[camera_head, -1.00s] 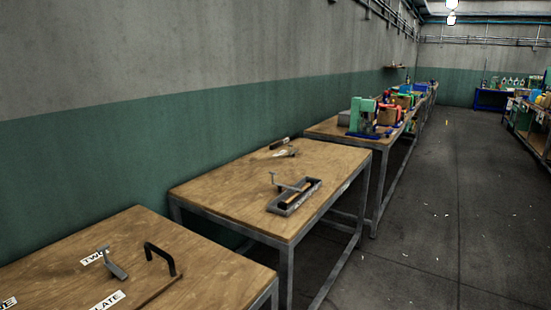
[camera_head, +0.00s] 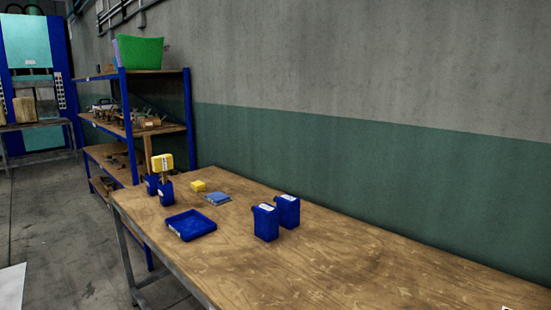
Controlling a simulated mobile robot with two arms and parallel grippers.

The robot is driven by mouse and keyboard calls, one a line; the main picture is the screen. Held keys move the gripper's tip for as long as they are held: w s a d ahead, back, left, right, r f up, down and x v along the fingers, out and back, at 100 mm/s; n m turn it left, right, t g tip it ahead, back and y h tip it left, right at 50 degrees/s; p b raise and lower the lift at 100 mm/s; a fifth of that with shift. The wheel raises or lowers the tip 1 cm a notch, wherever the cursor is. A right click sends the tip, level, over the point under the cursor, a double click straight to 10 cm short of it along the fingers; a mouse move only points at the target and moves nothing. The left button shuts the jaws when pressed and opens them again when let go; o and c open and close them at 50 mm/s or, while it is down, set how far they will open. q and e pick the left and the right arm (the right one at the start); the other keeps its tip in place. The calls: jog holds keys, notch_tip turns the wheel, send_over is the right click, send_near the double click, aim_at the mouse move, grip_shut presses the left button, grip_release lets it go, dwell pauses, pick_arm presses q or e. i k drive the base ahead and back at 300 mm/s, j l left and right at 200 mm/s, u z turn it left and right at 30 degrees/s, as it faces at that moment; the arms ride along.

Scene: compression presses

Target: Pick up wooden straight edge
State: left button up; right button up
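I cannot make out a wooden straight edge in the camera_head view. A wooden table (camera_head: 300,270) runs along the wall from the middle to the lower right. At its far end a yellow-headed thing with an upright wooden handle (camera_head: 164,163) stands by two small blue containers (camera_head: 166,193). Neither of my grippers is in view.
On the table are a blue tray (camera_head: 191,226), a yellow block (camera_head: 198,186), a blue cloth-like item (camera_head: 217,199) and two blue jugs (camera_head: 266,222). A blue shelf rack (camera_head: 188,125) with a green bin (camera_head: 139,52) stands behind. Floor (camera_head: 60,240) at left is open.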

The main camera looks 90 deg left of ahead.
aim_at(147, 139)
jog(key=u, duration=3.65)
jog(key=i+j+u, duration=0.35)
jog(key=i, duration=0.2)
jog(key=i+j+u, duration=0.2)
jog(key=i, duration=0.65)
jog(key=i+u, duration=0.25)
jog(key=i, duration=0.55)
jog(key=i+j+z, duration=0.1)
jog(key=i+z, duration=0.2)
jog(key=z, duration=0.15)
jog(key=i+j+z, duration=0.2)
jog(key=i+z, duration=0.25)
jog(key=i+j+z, duration=0.15)
jog(key=z, duration=0.3)
jog(key=j, duration=0.1)
